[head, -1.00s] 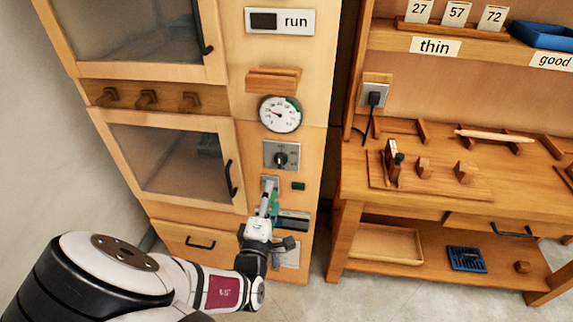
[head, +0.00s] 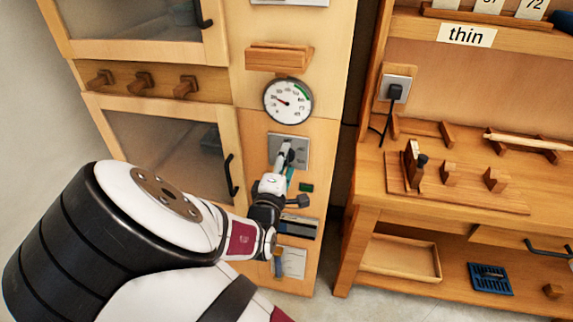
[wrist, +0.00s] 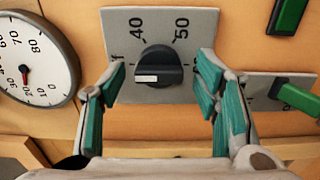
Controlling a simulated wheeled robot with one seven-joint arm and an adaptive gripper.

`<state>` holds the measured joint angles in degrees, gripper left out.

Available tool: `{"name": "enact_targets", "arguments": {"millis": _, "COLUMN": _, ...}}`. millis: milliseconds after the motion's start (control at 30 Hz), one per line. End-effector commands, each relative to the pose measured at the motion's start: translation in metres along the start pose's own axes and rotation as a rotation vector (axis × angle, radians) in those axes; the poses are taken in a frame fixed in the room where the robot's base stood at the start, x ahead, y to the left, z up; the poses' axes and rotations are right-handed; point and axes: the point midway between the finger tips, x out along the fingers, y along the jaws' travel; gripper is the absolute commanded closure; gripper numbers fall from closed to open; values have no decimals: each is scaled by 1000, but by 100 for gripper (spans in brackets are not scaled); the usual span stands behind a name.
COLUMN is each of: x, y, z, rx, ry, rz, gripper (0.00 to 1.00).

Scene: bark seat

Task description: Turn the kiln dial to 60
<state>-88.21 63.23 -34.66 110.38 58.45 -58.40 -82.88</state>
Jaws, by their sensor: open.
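The kiln dial is a black knob (wrist: 158,68) on a grey metal plate (wrist: 150,22) fixed to the wooden front. The wrist view shows 40 and 50 above it and part of "off" at left; a mark at right is mostly hidden by a finger. The knob's white mark faces left. My gripper (wrist: 162,78) is open, its green-padded fingers on either side of the knob with gaps. In the head view, my gripper (head: 285,160) is in front of the plate (head: 302,148) and largely hides the knob.
A round gauge (head: 288,101) with a red needle is above the dial; it also shows in the wrist view (wrist: 35,60). A green button (head: 306,187) and a green-handled switch (wrist: 296,98) are close by. A workbench (head: 460,215) stands at right.

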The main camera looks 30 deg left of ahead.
Motion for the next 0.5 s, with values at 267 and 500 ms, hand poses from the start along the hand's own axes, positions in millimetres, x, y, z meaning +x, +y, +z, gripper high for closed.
{"name": "enact_targets", "arguments": {"millis": 267, "x": 4, "y": 1, "z": 0, "rx": -1, "ry": 0, "rz": 1, "gripper": 43}}
{"name": "enact_targets", "arguments": {"millis": 500, "x": 4, "y": 1, "z": 0, "rx": 0, "ry": 0, "rz": 0, "gripper": 75}}
